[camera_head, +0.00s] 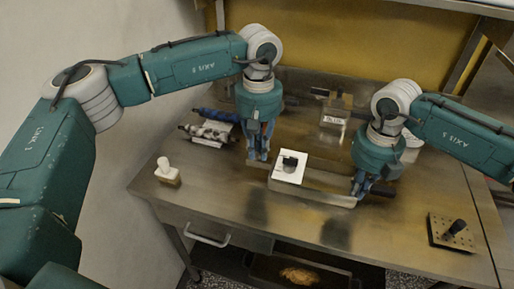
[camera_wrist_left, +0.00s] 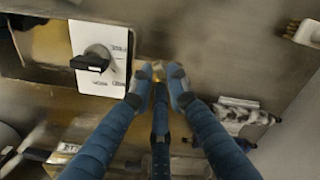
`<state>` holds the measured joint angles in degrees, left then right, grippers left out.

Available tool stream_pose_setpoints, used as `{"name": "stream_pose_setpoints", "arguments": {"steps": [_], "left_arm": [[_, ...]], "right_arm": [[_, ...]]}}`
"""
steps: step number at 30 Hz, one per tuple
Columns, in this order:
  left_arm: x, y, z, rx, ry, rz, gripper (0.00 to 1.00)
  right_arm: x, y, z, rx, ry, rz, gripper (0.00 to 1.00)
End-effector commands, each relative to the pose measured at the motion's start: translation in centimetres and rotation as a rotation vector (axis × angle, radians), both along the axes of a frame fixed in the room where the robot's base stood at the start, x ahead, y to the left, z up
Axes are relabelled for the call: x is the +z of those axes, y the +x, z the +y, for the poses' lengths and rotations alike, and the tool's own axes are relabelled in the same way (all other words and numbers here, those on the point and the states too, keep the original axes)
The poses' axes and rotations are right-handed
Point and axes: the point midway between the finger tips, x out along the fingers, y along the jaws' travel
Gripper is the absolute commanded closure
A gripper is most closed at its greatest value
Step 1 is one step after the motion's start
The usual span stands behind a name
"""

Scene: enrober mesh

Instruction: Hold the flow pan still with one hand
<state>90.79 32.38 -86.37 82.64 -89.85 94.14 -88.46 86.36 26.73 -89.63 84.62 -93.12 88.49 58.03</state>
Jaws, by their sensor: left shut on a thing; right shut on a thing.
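The flow pan appears to be the long, low metal pan (camera_head: 322,196) in the middle of the steel table. A white control plate (camera_head: 289,168) with a black knob (camera_head: 290,162) sits at its left end; the plate also shows in the left wrist view (camera_wrist_left: 112,42). My left gripper (camera_head: 258,157) points down just left of the plate. In the wrist view its fingertips (camera_wrist_left: 160,78) close on a small brass-coloured piece (camera_wrist_left: 157,72). My right gripper (camera_head: 357,192) is shut at the pan's right end, seemingly on its wall; its fingers partly hide the contact.
A labelled box (camera_head: 335,118) stands at the back. A perforated block with a black knob (camera_head: 452,233) is at front right. The front left tabletop is clear.

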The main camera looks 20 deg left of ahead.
Motion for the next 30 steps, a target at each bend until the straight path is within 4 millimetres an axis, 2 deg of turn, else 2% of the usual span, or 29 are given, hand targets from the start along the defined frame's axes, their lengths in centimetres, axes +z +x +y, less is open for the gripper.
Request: {"name": "stream_pose_setpoints", "arguments": {"steps": [18, 30], "left_arm": [[0.0, 0.9, -0.3, 0.569, -0.002, 0.0, 1.0], [0.0, 1.2, -0.3, 0.805, -0.002, 0.0, 1.0]], "right_arm": [[0.1, 0.0, 0.2, 0.001, 0.004, 0.0, 1.0], [0.1, 0.0, 0.2, 0.002, 0.004, 0.0, 1.0]]}}
